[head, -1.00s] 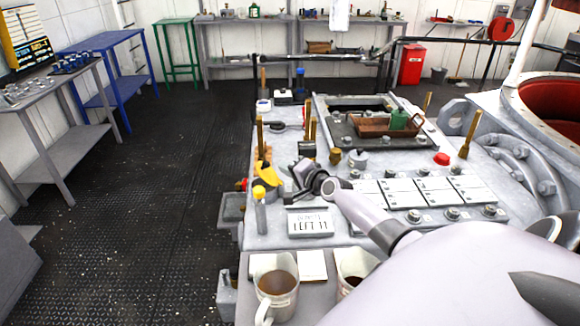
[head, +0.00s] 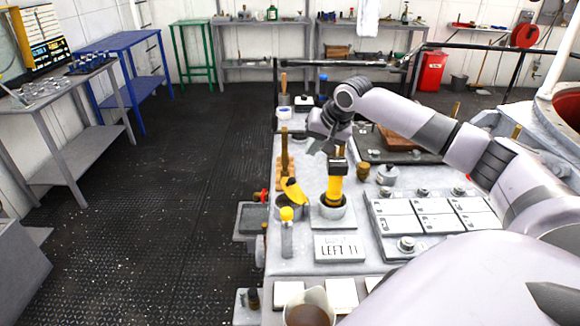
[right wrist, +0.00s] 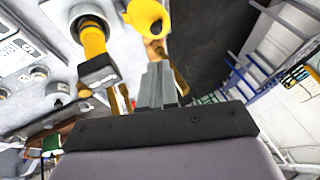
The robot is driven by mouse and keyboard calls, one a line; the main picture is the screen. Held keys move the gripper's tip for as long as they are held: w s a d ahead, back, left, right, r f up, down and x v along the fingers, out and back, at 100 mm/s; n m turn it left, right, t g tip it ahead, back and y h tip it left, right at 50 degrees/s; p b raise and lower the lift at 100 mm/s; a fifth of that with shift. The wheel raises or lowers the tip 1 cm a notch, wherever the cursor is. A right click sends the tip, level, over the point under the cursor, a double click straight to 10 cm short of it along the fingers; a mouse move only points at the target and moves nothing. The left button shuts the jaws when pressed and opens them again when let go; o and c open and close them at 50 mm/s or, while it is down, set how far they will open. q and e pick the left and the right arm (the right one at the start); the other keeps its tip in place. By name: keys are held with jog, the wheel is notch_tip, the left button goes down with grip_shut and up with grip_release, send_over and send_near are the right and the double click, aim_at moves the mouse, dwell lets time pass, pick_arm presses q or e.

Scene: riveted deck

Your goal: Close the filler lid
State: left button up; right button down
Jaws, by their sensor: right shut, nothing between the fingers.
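A yellow upright piece (head: 335,188) with a black block (head: 338,165) at its top stands in a round grey collar (head: 333,211) behind the "LEFT 11" plate (head: 339,247). It also shows in the right wrist view (right wrist: 93,40). A yellow funnel-like piece (head: 293,191) is just left of it, and it shows in the right wrist view (right wrist: 147,14). I cannot tell for sure which part is the filler lid. My right gripper (head: 318,146) is shut and empty, above and behind the yellow upright piece, apart from it. My left gripper is out of view.
A bottle with a yellow cap (head: 287,236) stands front left on the deck. Brown-handled tools (head: 284,150) stick up behind the funnel. Switch panels (head: 430,215) lie to the right. A mug (head: 308,308) is at the front edge. The floor left is clear.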

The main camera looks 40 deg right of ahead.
jog(key=s+d, duration=0.1)
jog(key=d, duration=0.1)
send_near(295, 181)
jog(key=x, duration=0.5)
pick_arm(q)
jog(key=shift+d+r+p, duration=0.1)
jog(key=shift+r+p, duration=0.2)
jog(key=shift+p, duration=0.15)
pick_arm(e)
jog(key=shift+w+f+g+h, duration=0.3)
jog(key=shift+w+g, duration=0.1)
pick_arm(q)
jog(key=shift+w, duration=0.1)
